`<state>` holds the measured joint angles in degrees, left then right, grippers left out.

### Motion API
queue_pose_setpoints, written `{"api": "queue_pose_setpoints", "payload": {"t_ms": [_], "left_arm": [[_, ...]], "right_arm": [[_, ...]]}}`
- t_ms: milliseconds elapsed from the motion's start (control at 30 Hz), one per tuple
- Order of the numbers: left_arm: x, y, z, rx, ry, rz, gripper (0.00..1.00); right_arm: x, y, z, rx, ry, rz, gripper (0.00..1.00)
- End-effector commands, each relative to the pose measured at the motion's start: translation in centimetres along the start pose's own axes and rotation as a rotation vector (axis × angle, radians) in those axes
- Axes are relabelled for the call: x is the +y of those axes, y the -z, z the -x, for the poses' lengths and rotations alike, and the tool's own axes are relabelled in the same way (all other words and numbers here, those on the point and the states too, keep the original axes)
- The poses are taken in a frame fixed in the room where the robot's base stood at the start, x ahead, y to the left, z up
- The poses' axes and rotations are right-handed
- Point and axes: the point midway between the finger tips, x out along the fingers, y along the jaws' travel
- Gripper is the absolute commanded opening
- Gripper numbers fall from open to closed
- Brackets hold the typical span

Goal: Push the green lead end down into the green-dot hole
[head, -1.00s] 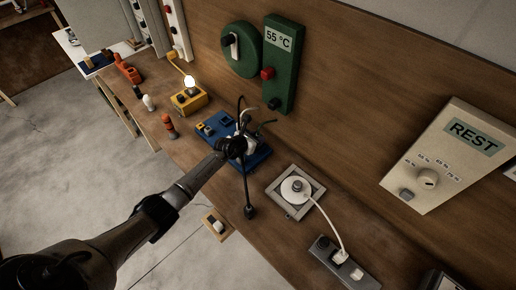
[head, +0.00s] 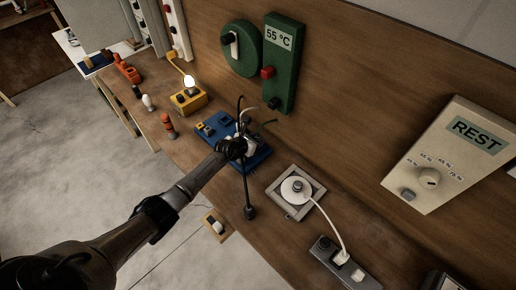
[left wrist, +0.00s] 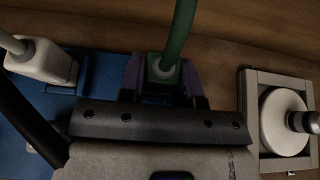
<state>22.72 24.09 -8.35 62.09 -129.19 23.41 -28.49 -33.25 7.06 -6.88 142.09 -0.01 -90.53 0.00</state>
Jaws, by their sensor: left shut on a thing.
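In the left wrist view the green lead (left wrist: 181,35) runs up and out of the top of the picture. Its end, a green block with a pale ring (left wrist: 163,70), sits between the two dark fingers of my left gripper (left wrist: 163,78). The gripper is shut on it. In the head view my left gripper (head: 236,149) is over the blue board (head: 212,131). The gripper body hides what lies under the lead end. I cannot make out the green-dot hole or whether the end touches the board. My right gripper is not in view.
A white plug (left wrist: 42,62) with a pale lead stands on the blue board beside the gripper. A grey-framed plate with a white round fitting (head: 296,190) is to the right. A yellow box with a lit bulb (head: 189,98) stands behind left. A wooden panel rises at the back.

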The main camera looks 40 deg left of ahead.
Motion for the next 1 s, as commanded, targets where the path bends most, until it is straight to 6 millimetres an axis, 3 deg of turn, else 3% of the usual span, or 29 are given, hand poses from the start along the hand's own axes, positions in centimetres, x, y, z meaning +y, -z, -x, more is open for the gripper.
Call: {"api": "queue_pose_setpoints", "payload": {"t_ms": [300,333,600,1000], "left_arm": [[0.00,0.22,-0.09,0.001,0.000,0.000,0.00],[0.00,0.24,-0.09,0.001,0.000,0.000,0.33],[-0.01,0.20,-0.09,0.001,0.000,0.000,0.59],[-0.01,0.17,-0.04,0.000,0.000,0.000,0.61]], "right_arm": [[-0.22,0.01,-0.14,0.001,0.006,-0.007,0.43],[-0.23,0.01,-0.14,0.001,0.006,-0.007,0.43],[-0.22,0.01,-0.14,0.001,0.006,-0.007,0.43],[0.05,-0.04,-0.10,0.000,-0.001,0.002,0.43]]}}
